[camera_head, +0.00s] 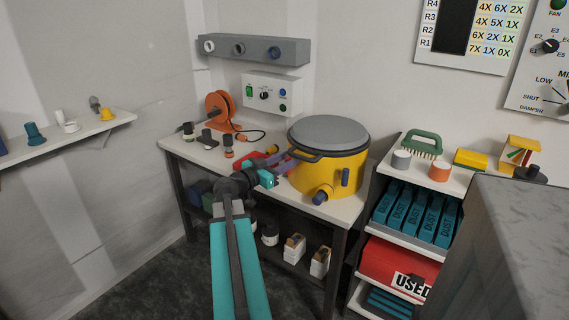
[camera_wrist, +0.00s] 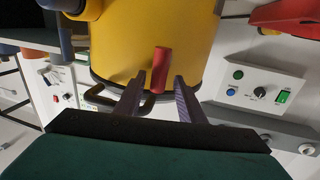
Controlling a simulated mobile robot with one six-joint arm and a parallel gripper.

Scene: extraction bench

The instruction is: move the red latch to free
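The red latch (camera_wrist: 161,68) is a short upright red bar on the side of the yellow drum (camera_head: 331,170). In the wrist view the yellow drum (camera_wrist: 150,35) fills the upper middle behind it. My gripper (camera_wrist: 159,80) is open, with one finger on each side of the latch's lower part. Gaps show between the latch and both fingers. In the head view my gripper (camera_head: 288,162) is at the drum's left side, and I cannot make out the latch there. The drum has a grey lid (camera_head: 330,131) with a dark handle.
The drum stands on a bench with an orange reel (camera_head: 219,108), several small dark-topped items and a red object (camera_head: 252,161) left of my gripper. A control box (camera_head: 272,93) hangs on the wall behind. A shelf with blue boxes (camera_head: 409,208) stands to the right.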

